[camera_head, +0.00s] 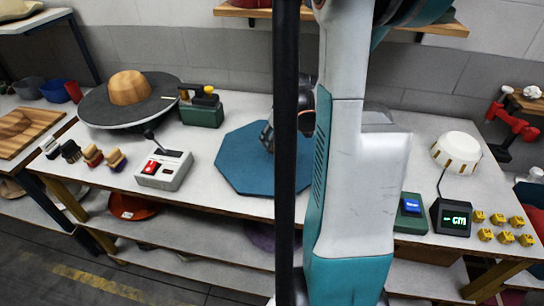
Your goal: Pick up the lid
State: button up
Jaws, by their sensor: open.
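I cannot make out for certain which thing is the lid. My gripper (267,137) is over the blue octagonal mat (240,165) at the middle of the table, apart from the white round piece. A black pole and my arm hide most of the gripper. It is open, and I see nothing held in the visible part.
A wooden hat block (128,87) stands on a dark round plate (100,112) at left. A white control box (163,170), a green box (202,112), a small display (452,217) and several yellow blocks (497,218) stand on the table (215,205). Red-handled equipment (513,120) is at far right.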

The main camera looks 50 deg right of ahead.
aim_at(272, 151)
jog(key=b+x, duration=0.1)
jog(key=x, duration=0.3)
jog(key=shift+d+f+b, duration=0.2)
jog(key=shift+b, duration=0.2)
jog(key=shift+r, duration=0.1)
grip_shut()
